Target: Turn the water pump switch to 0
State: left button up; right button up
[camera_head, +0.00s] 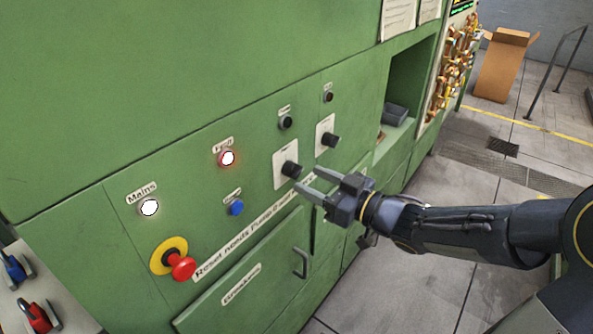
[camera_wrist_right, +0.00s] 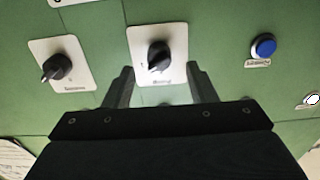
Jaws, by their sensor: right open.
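Two black rotary switches on white plates sit on the green panel. The nearer switch (camera_head: 290,169) is just ahead of my right gripper (camera_head: 309,180). The farther switch (camera_head: 331,140) is to its upper right. In the right wrist view the nearer switch (camera_wrist_right: 158,56) shows between the open fingertips of my right gripper (camera_wrist_right: 160,70), with no clear contact. The farther switch (camera_wrist_right: 57,67) is to the left there. The plate labels are too small or blurred to read surely, so I cannot tell which is the water pump's. My left gripper is out of view.
A door handle (camera_head: 301,262) sticks out below. Floor at the right is open before a cardboard box (camera_head: 502,68).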

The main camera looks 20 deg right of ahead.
aim_at(300, 174)
jog(key=shift+x, duration=2.05)
jog(key=c, duration=1)
jog(key=shift+o, duration=0.2)
